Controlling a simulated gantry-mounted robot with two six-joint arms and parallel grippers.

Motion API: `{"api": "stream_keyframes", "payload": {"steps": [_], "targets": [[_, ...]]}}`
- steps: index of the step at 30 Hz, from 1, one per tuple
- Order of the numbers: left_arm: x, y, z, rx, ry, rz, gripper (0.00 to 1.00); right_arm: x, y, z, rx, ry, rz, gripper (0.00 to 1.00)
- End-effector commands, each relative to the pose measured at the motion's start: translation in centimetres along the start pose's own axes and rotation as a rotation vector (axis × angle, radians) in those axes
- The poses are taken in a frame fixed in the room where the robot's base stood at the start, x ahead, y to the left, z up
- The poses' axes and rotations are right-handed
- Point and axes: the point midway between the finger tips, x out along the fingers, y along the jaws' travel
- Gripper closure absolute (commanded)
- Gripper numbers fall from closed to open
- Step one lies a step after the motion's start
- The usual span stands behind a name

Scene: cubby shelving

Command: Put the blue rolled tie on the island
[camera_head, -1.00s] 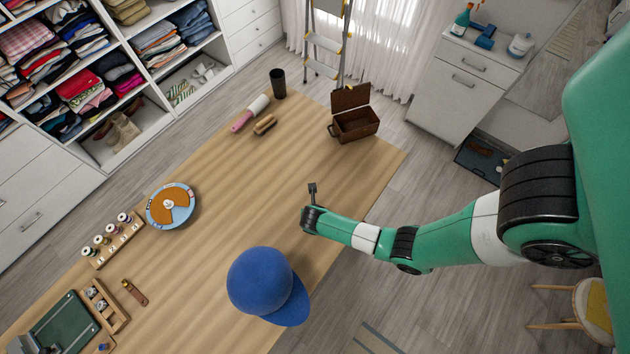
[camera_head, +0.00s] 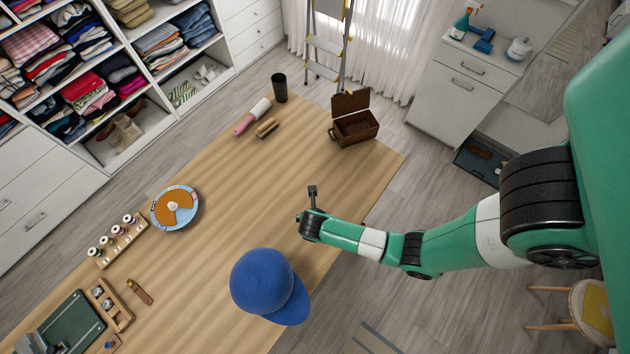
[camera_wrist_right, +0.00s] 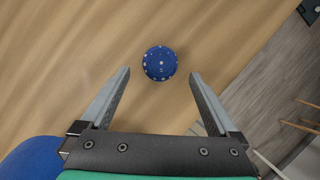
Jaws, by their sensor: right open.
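The blue rolled tie (camera_wrist_right: 159,63), round with small white dots, shows in the right wrist view against the wooden top of the island (camera_wrist_right: 60,60). It lies just beyond and between the two fingertips of my right gripper (camera_wrist_right: 160,75), with gaps on both sides. My right gripper is open and empty. In the head view my right gripper (camera_head: 312,190) is above the island (camera_head: 225,230), near its right edge. I cannot make out the tie there; my gripper or wrist may hide it. My left gripper is in neither view.
A blue cap (camera_head: 260,281) lies near my right gripper. A brown open box (camera_head: 354,128), a black cup (camera_head: 279,88), a brush (camera_head: 267,128), a lint roller (camera_head: 252,117) and a round dial (camera_head: 175,207) stand farther off. The island's middle is mostly clear.

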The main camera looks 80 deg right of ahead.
Motion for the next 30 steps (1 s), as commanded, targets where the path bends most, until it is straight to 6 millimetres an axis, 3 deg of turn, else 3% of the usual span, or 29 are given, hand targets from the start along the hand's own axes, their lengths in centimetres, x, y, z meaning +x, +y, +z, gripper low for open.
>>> {"api": "stream_keyframes", "payload": {"steps": [1,3,7,23,26,29,30], "targets": [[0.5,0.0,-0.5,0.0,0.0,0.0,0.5,-1.6,0.1,0.1,-0.002,-0.001,0.005,0.04],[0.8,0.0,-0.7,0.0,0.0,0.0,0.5,-3.0,0.0,0.1,-0.002,0.0,0.003,0.04],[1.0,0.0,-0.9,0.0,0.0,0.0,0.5,-4.6,0.0,0.0,-0.002,0.0,0.001,0.04],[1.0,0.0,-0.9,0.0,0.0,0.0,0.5,-5.3,0.7,0.6,-0.003,-0.022,0.02,0.04],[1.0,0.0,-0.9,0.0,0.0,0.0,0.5,-6.8,3.6,3.8,-0.018,-0.136,0.114,0.04],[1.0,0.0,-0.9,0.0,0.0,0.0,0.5,-11.0,8.6,9.9,-0.058,-0.374,0.274,0.04],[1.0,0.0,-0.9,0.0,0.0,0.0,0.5,-13.7,10.7,12.8,-0.082,-0.501,0.341,0.04]]}}
